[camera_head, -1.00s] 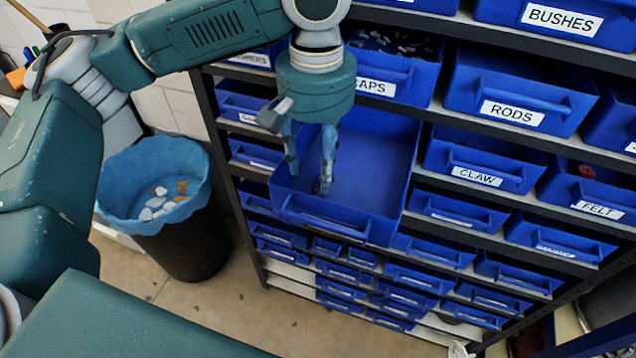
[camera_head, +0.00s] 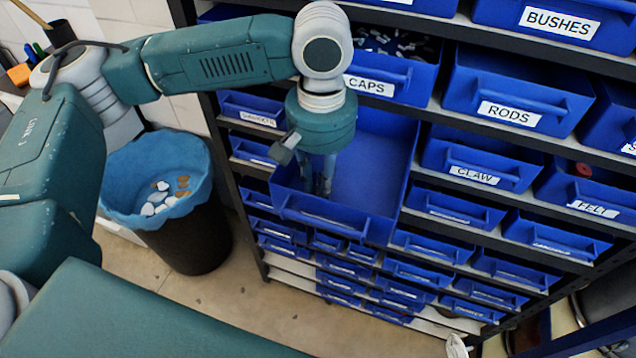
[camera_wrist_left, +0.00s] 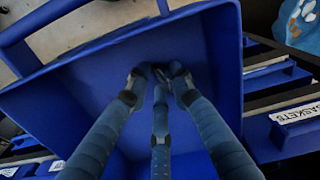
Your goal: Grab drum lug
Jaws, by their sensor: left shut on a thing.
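My left gripper (camera_head: 322,188) reaches down into a pulled-out blue bin (camera_head: 375,170), near its front left. In the left wrist view the fingers of my left gripper (camera_wrist_left: 160,72) are drawn together inside the bin. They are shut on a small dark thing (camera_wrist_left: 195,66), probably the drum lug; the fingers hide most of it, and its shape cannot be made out. The rest of the bin floor that shows looks bare. My right gripper is in neither view.
Labelled blue bins, such as CAPS (camera_head: 372,87), RODS (camera_head: 515,115) and CLAW (camera_head: 475,172), fill the dark shelf rack around the open bin. A black waste bin with a blue liner (camera_head: 120,165) stands on the floor at left.

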